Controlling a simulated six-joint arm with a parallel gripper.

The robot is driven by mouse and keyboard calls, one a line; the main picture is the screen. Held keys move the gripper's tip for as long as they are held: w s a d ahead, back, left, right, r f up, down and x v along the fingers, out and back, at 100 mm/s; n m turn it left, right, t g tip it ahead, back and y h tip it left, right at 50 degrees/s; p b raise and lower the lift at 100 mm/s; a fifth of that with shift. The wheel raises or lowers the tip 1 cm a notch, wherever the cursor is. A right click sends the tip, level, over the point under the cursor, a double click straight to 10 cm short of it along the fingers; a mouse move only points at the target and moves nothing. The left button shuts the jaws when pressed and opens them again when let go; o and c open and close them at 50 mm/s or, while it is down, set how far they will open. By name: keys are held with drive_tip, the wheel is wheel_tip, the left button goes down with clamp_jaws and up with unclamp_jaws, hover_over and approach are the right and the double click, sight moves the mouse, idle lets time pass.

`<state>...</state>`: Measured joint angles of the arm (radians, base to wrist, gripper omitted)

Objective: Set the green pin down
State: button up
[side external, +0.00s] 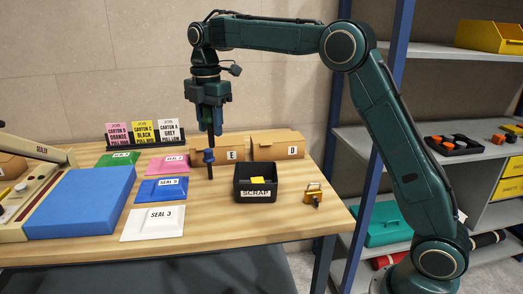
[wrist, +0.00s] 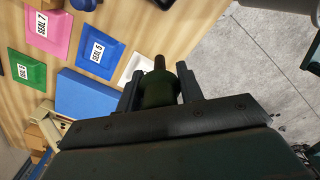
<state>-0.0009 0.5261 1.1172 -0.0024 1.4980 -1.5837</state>
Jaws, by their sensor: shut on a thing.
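My gripper (side external: 210,121) points down above the table, to the right of the seal plates. It is shut on the green pin (wrist: 158,89), whose thick dark green body sits between the two fingers in the wrist view. A thin brown tip sticks out beyond the fingers. In the side view the fingers hide most of the pin, and its dark tip hangs down in the air. A blue pin (side external: 209,157) shows below that tip, upright, in front of box E. It also shows at the top edge of the wrist view (wrist: 85,4).
A black SCRAP bin (side external: 257,196) with a yellow piece inside stands right of the blue pin. A brass padlock-like item (side external: 313,194) is at the right. Boxes E (side external: 231,143) and D (side external: 292,141) stand behind. Several coloured seal plates and a blue block (side external: 82,203) lie left.

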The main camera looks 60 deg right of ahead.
drive_tip(key=s+d, duration=0.2)
drive_tip(key=d, duration=1.4)
drive_tip(key=s+d, duration=0.3)
drive_tip(key=d, duration=1.3)
wheel_tip(320, 180, down, 20)
drive_tip(key=shift+r, duration=0.15)
drive_tip(key=o, duration=1.1)
drive_tip(key=shift+f, duration=0.2)
drive_tip(key=shift+c, duration=0.2)
